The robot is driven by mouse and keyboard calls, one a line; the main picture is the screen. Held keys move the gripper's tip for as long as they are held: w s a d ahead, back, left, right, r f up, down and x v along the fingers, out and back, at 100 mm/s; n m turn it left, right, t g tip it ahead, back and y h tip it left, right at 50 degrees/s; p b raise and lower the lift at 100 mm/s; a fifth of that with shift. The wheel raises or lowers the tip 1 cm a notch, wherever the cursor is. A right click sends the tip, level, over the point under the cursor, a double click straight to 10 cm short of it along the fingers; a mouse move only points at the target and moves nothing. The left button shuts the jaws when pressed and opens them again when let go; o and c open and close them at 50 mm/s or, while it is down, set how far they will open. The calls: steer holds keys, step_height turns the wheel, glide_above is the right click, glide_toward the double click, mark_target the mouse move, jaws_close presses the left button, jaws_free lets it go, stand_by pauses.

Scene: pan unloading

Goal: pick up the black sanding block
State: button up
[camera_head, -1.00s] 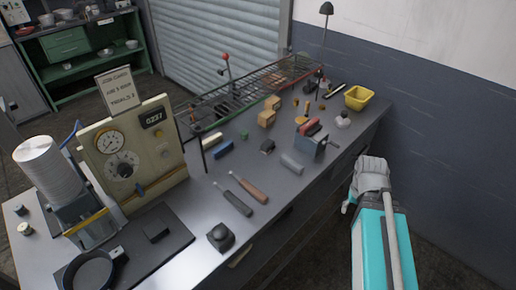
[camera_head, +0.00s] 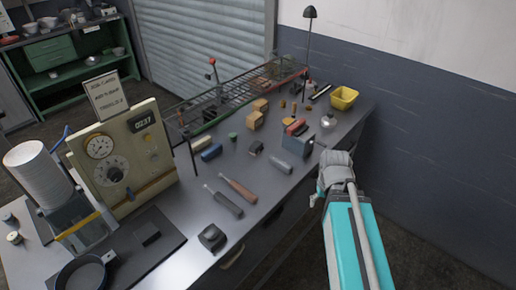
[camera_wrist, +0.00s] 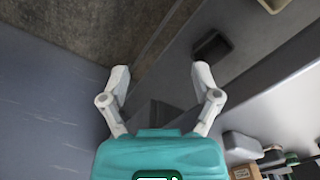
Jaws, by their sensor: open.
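A small black block (camera_head: 256,148), probably the sanding block, lies on the bench between the blue block and the grey-blue block. Another black block (camera_head: 150,233) lies on the dark mat, and a black knobbed piece (camera_head: 212,238) sits near the bench's front edge; I cannot be certain which is the sanding block. My gripper (camera_wrist: 160,76) is open and empty in the wrist view. In the head view, it is off the bench's front edge, right of all three, with its fingers partly hidden. No black block is clearly identifiable in the wrist view.
The steel bench (camera_head: 190,270) holds a gauge box (camera_head: 125,150), a wire rack (camera_head: 240,90), two handled tools (camera_head: 238,189), a small vise (camera_head: 300,142) and a yellow bin (camera_head: 343,98). Drawer handles (camera_wrist: 212,46) project from its front. Floor beside the bench is clear.

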mark_target(255, 146)
steer(key=w+a+r+m+p, duration=0.1)
steer(key=w+a+r+p, duration=0.2)
steer(key=w+a, duration=0.1)
steer(key=w+a+r+m+p, duration=0.1)
steer(key=w+a+r+p, duration=0.2)
steer(key=w, duration=0.3)
steer(key=w+a+r+m+p, duration=0.1)
steer(key=w+a+r+p, duration=0.2)
steer(key=w+a, duration=0.1)
steer(key=shift+w+a+r, duration=0.15)
steer(key=shift+w+a, duration=0.2)
steer(key=shift+w, duration=0.3)
steer(key=w+a+r+m+p, duration=0.3)
steer(key=w+a+r+p, duration=0.3)
steer(key=w+a, duration=0.3)
steer(key=a, duration=0.3)
steer(key=shift+w+a, duration=0.15)
steer(key=shift+w, duration=0.05)
steer(key=shift+f, duration=0.1)
step_height(255, 146, down, 8)
steer(key=b, duration=0.8)
steer(key=shift+f+b, duration=0.2)
steer(key=shift+b, duration=0.1)
steer(key=shift+f, duration=0.1)
